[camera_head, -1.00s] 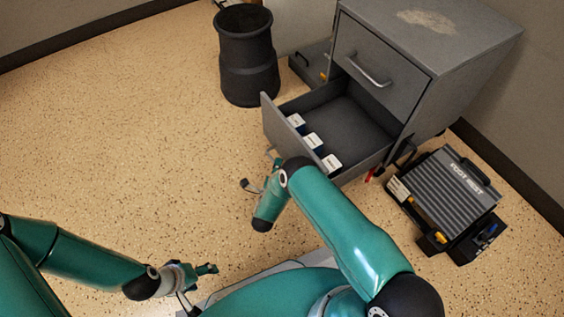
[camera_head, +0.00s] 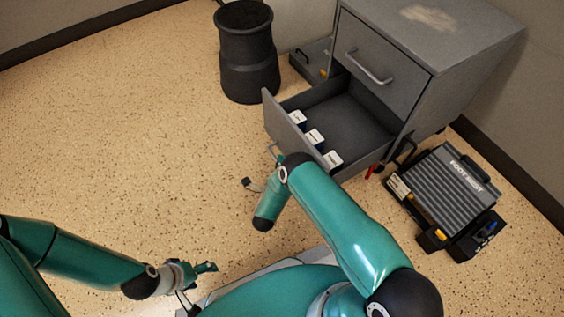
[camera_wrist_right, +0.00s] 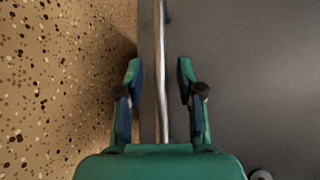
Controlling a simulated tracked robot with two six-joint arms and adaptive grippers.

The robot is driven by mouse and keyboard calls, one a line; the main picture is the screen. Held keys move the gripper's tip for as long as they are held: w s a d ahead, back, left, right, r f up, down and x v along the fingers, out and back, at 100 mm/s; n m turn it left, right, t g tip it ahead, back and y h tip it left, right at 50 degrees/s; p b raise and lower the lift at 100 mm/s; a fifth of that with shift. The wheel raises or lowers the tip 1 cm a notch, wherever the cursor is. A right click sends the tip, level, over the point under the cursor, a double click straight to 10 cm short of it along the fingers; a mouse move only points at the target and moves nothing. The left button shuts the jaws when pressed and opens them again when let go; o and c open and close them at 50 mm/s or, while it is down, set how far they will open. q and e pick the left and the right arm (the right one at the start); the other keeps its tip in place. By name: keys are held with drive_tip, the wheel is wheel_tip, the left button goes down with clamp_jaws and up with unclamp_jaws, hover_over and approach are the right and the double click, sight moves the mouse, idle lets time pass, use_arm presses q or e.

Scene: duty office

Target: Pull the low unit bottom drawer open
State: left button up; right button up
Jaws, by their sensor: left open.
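The low unit (camera_head: 440,85) is a grey metal cabinet at the upper right. Its bottom drawer (camera_head: 277,122) stands well open, with several white-labelled items inside behind its front. The bottom drawer's handle (camera_head: 273,149) shows partly beside my right arm; its bar (camera_wrist_right: 161,100) runs lengthwise between the fingers in the right wrist view. My right gripper (camera_wrist_right: 159,72) is open around the bar, with a gap on both sides. In the head view my right arm hides most of that gripper. My left gripper (camera_head: 204,274) is open and empty, low over the floor, away from the drawer.
The upper drawer (camera_head: 383,60) is shut. A dark bin (camera_head: 248,55) stands left of the unit, with a low grey box (camera_head: 312,62) between them. A ribbed footrest (camera_head: 450,187) lies right of the drawer. The floor at left is clear.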

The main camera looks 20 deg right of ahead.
drive_tip(key=f+v, duration=0.1)
drive_tip(key=v, duration=0.5)
drive_tip(key=shift+s+a+r, duration=0.2)
drive_tip(key=shift+s+r, duration=0.15)
drive_tip(key=shift+r, duration=0.15)
drive_tip(key=shift+w, duration=0.1)
drive_tip(key=s+a+r+n+g+y+p, duration=0.25)
drive_tip(key=s+r+n+g+y, duration=0.4)
drive_tip(key=s+n, duration=0.55)
drive_tip(key=s+a+r+n+g+y+p, duration=0.2)
drive_tip(key=s+a+r+n+g+y, duration=0.35)
drive_tip(key=s+n, duration=0.6)
wheel_tip(320, 180, up, 35)
drive_tip(key=w+d+n+y+p, duration=0.1)
drive_tip(key=w+p, duration=0.1)
drive_tip(key=p, duration=3.3)
drive_tip(key=shift+d+r+n+y, duration=0.15)
drive_tip(key=shift+d+n+y, duration=0.05)
drive_tip(key=shift+n+y, duration=0.2)
